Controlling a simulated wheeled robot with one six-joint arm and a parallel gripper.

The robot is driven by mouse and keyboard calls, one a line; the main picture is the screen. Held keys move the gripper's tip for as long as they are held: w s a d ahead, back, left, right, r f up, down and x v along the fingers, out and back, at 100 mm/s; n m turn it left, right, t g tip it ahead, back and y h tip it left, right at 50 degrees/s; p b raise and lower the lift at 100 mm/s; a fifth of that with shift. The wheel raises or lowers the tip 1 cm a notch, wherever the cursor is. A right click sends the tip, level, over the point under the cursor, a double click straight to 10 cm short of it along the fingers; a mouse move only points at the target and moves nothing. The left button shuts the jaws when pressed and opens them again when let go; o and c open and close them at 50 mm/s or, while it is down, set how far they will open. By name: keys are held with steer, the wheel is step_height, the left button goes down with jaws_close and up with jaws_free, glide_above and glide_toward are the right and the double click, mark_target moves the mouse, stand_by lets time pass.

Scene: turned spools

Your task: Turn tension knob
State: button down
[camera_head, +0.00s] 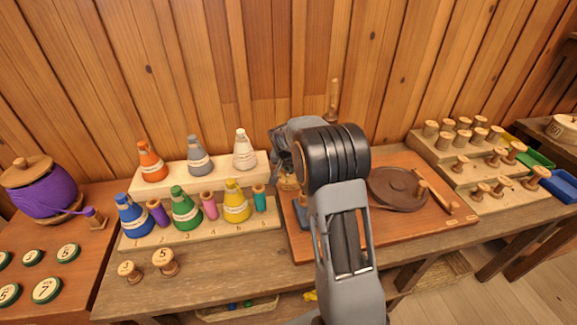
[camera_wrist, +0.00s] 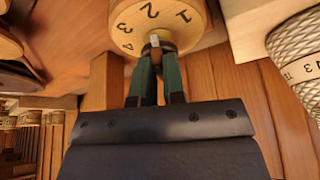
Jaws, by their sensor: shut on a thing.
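In the wrist view the tension knob's pale round wooden dial (camera_wrist: 160,18) shows the numbers 1 to 4 near its rim. A small dark hub with a light pointer (camera_wrist: 155,41) sits at its lower middle. My gripper (camera_wrist: 158,62) has its two green fingers shut on this hub, one on each side. In the head view my arm covers the fingers and most of the knob. The winding board (camera_head: 440,232) below the arm carries a dark brown round disc (camera_head: 398,188) with a wooden crank handle at its right.
A stepped rack (camera_head: 190,234) of colored thread cones and small spools stands left of my arm. A rack of wooden spools (camera_head: 462,152) stands at the right. A purple-wound pot (camera_head: 40,190) is at far left. A plank wall closes off the back.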

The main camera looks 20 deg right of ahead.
steer(key=shift+n, duration=0.3)
steer(key=shift+s+d+r+n+t+y+p, duration=0.1)
steer(key=shift+n+t+y+p, duration=0.1)
steer(key=shift+n, duration=0.3)
steer(key=shift+d+n+t+y+p, duration=0.1)
steer(key=shift+n+y+p, duration=0.1)
steer(key=shift+n, duration=0.3)
steer(key=n+y, duration=0.1)
steer(key=n, duration=0.1)
steer(key=shift+d+n, duration=0.15)
steer(key=shift+n, duration=0.15)
steer(key=n+b, duration=0.1)
steer(key=n+y+b, duration=0.1)
steer(key=n+b, duration=0.1)
steer(key=shift+d+f+n+y, duration=0.15)
steer(key=shift+f+n+y, duration=0.15)
steer(key=n+y+b, duration=0.1)
steer(key=n+b, duration=0.1)
steer(key=n, duration=0.1)
steer(key=shift+d+n+b, duration=0.15)
steer(key=shift+n+b, duration=0.25)
steer(key=n, duration=0.1)
steer(key=n+y+b, duration=0.1)
steer(key=n, duration=0.1)
steer(key=shift+w+d+r+g, duration=0.15)
steer(key=shift+w+r+g, duration=0.05)
steer(key=shift+g, duration=0.2)
steer(key=shift+w+d+n+g+y, duration=0.1)
steer(key=shift+n+g+y, duration=0.5)
steer(key=shift+n, duration=1.7)
